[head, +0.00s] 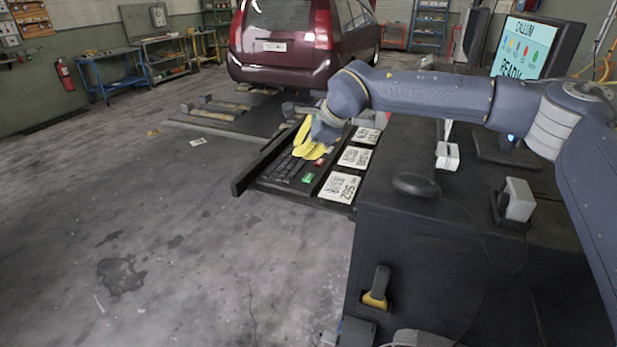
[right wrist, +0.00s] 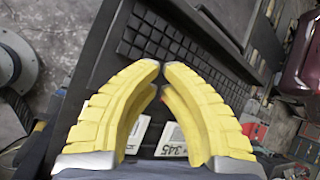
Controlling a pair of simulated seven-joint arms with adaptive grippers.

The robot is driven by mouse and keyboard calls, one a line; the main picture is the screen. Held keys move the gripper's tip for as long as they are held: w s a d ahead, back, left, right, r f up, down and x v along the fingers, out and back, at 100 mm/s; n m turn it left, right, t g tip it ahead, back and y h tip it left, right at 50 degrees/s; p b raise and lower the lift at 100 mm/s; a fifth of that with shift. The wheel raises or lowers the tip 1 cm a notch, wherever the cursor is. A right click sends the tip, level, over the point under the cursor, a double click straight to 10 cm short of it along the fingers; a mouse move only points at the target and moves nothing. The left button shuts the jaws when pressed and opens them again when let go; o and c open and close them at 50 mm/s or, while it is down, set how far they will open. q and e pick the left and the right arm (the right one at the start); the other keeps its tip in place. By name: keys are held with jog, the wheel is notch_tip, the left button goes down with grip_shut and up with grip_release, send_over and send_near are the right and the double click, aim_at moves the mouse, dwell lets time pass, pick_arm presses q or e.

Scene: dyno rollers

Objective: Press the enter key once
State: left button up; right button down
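A dark keyboard (head: 287,168) lies on a pulled-out tray (head: 243,181) at the desk's left side. A green key (head: 308,178) and a red key (head: 320,161) show on it; I cannot read which key is enter. My right gripper (head: 300,150), with yellow fingers, is over the keyboard's far part and hides some keys. In the right wrist view, its fingertips (right wrist: 161,68) are nearly together with nothing between them, and the black keys (right wrist: 150,35) lie beyond them. I cannot tell whether a finger touches a key. My left gripper is not in view.
Several licence plates (head: 340,187) lie right of the keyboard. A mouse (head: 416,185) and a monitor (head: 524,50) reading "READY" are on the desk (head: 400,225). A maroon car (head: 280,45) stands behind. The floor left of the tray is open.

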aim_at(298, 172)
jog(key=shift+f, duration=2.05)
jog(key=shift+f, duration=0.85)
dwell(1.0)
jog(key=shift+r, duration=0.85)
jog(key=shift+r, duration=2.5)
